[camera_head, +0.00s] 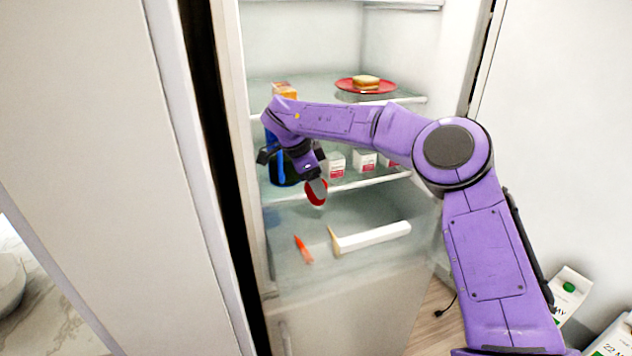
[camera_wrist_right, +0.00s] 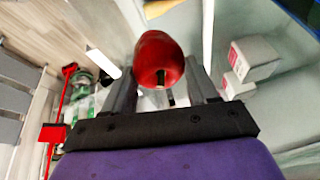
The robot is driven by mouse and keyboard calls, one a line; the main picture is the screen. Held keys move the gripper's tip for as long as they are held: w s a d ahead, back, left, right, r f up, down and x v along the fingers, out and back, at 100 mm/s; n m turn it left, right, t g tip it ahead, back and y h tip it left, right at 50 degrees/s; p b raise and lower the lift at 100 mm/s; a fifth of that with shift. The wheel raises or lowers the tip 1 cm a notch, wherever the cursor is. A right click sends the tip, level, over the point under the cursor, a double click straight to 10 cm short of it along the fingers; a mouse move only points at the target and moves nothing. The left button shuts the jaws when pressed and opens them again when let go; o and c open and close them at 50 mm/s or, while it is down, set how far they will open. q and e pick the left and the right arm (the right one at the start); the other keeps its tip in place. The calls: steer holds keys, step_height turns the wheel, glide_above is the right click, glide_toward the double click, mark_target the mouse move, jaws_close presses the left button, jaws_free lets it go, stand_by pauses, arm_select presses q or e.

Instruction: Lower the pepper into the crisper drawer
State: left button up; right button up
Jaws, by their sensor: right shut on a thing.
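The red pepper (camera_head: 316,195) is held in my right gripper (camera_head: 315,184), tilted downward below the middle shelf's front edge. In the right wrist view the pepper (camera_wrist_right: 158,58) sits between the two grey fingers of my right gripper (camera_wrist_right: 162,82). The crisper drawer (camera_head: 350,268) is the translucent bin low in the fridge. My left gripper is not in view.
The middle glass shelf (camera_head: 340,186) holds small white-and-red cartons (camera_head: 364,161) and a blue item (camera_head: 283,170) close beside my right gripper. The upper shelf holds a red plate (camera_head: 345,85) with a sandwich (camera_head: 366,82). Milk cartons (camera_head: 568,290) stand at right on the floor.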

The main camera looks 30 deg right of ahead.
steer(key=shift+f, duration=0.15)
step_height(320, 180, down, 17)
steer(key=b, duration=0.7)
stand_by(1.8)
steer(key=shift+f+b, duration=0.55)
steer(key=shift+f, duration=0.6)
stand_by(0.8)
steer(key=o, duration=1.1)
steer(key=shift+r, duration=0.1)
